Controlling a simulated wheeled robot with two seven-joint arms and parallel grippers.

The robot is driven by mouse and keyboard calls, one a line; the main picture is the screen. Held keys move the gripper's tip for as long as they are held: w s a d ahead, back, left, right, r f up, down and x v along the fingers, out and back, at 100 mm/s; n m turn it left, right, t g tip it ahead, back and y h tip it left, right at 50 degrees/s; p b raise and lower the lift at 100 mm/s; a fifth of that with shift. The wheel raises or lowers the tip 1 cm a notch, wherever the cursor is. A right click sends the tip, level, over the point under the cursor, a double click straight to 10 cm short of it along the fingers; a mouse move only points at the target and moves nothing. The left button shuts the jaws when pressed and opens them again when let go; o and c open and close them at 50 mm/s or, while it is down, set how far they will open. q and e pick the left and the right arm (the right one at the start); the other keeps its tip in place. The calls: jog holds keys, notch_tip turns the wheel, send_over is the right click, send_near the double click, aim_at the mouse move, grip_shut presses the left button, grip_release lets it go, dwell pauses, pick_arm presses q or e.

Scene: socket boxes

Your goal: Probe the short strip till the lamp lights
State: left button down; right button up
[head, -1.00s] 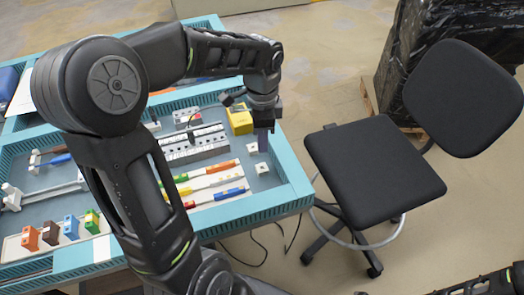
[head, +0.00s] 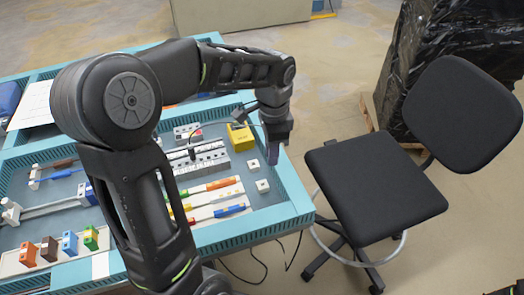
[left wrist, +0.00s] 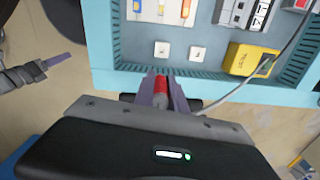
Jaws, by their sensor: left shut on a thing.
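My left gripper (head: 272,152) is over the right rim of the blue tray. In the left wrist view its fingers (left wrist: 160,92) are shut on a red and grey probe (left wrist: 161,88), outside the tray's edge. A grey cable shows to the right of the probe, near a yellow box (head: 241,137), also in the left wrist view (left wrist: 247,60). Grey socket strips (head: 205,163) lie side by side left of the yellow box; I cannot tell which is the short one. No lit lamp can be made out.
Two white pads (head: 263,186) lie in the tray's right part. Coloured pens (head: 215,198) and several coloured blocks (head: 70,243) lie further left. A small white box with red (head: 187,132) stands behind the strips. A black chair (head: 375,185) stands right of the table.

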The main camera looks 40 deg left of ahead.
pick_arm(q)
jog(key=w+d+f+n, duration=0.3)
jog(key=w+d+n, duration=0.5)
jog(key=d, duration=0.3)
jog(key=shift+w+f, duration=0.25)
jog(key=shift+f, duration=0.15)
